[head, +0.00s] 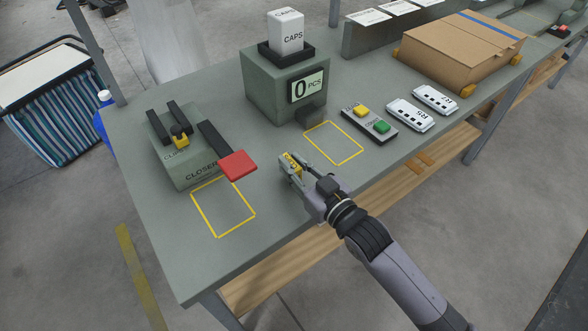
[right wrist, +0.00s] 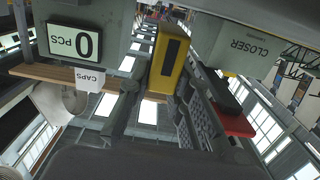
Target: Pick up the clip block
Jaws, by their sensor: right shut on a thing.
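The clip block is a small yellow block with a dark slot. In the right wrist view the clip block (right wrist: 168,62) stands between the fingers of my right gripper (right wrist: 163,88). In the head view only a small yellow part of the clip block (head: 291,162) shows, at the tips of my right gripper (head: 293,170), which is shut on it. The gripper is over the table between the two yellow outlines; whether the block touches the table is not clear. My left gripper is not in view.
The CLOSER machine (head: 183,160) with a red lever pad (head: 238,165) stands left. The CAPS counter box (head: 270,88) reads 0 PCS. A button box (head: 368,123), two white devices and a cardboard box (head: 459,50) stand right. The front middle of the table is clear.

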